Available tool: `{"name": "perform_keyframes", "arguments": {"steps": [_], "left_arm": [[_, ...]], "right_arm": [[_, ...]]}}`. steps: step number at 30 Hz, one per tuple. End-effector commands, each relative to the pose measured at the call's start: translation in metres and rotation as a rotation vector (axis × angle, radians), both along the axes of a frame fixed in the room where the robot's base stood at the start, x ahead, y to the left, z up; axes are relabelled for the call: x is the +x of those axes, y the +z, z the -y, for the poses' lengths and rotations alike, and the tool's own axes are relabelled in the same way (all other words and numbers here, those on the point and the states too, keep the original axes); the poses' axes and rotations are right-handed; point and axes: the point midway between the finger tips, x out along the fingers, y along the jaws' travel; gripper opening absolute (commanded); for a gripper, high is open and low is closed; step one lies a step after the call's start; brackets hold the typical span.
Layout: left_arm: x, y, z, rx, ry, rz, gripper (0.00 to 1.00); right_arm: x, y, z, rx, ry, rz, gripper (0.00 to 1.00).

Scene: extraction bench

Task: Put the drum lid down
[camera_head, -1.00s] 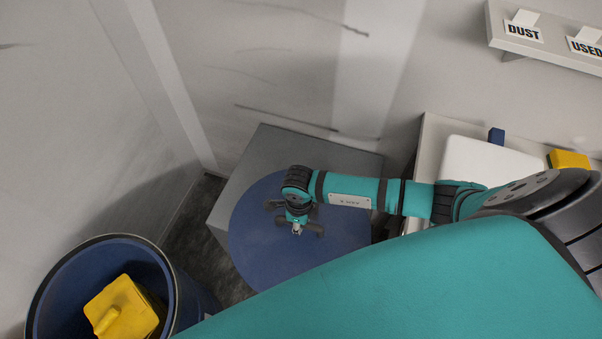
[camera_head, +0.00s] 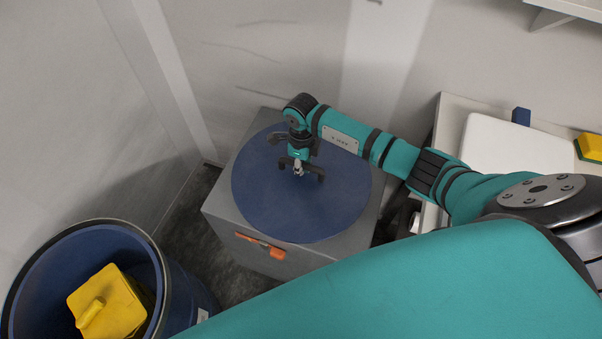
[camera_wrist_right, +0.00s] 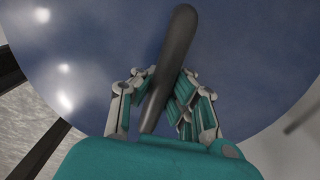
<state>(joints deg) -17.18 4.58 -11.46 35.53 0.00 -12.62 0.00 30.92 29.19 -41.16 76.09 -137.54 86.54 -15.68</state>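The drum lid (camera_head: 335,205) is a flat blue disc over the top of a grey box (camera_head: 350,243) in the head view. It looks level and covers most of the box top; I cannot tell whether it touches it. My right gripper (camera_head: 298,168) is above the lid's middle. In the right wrist view my right gripper (camera_wrist_right: 160,100) has its fingers closed around the dark bar handle (camera_wrist_right: 172,60), with the blue lid (camera_wrist_right: 250,60) behind it. The open blue drum (camera_head: 185,290) stands at the lower left. My left gripper is not in view.
A yellow container (camera_head: 108,305) is inside the drum. An orange latch (camera_head: 260,245) is on the box's front. At right, a bench holds a white case (camera_head: 510,145), a blue item (camera_head: 521,116) and a yellow-green sponge-like block (camera_head: 590,147). Walls stand close behind and left.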

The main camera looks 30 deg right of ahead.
Motion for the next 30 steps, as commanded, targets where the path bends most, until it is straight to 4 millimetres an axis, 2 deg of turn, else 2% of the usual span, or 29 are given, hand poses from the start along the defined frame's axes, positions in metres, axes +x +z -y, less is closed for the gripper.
{"name": "perform_keyframes", "arguments": {"steps": [4, 7, 10, 23, 27, 30], "left_arm": [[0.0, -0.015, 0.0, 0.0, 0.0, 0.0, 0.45], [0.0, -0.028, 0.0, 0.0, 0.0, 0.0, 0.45], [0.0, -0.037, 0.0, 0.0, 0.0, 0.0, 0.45], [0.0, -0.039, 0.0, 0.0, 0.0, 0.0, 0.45], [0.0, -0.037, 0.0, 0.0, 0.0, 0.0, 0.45], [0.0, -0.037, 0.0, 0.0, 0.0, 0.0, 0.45]], "right_arm": [[0.014, -0.003, 0.005, 0.002, -0.002, 0.006, 0.0], [0.011, -0.023, 0.004, 0.003, 0.0, 0.001, 0.0], [0.012, -0.034, 0.004, 0.004, 0.0, 0.003, 0.0], [0.012, -0.038, 0.005, 0.001, 0.001, 0.004, 0.0], [0.01, -0.038, 0.005, 0.001, 0.0, 0.001, 0.19], [0.01, -0.038, 0.005, 0.001, 0.0, 0.001, 0.3]]}}
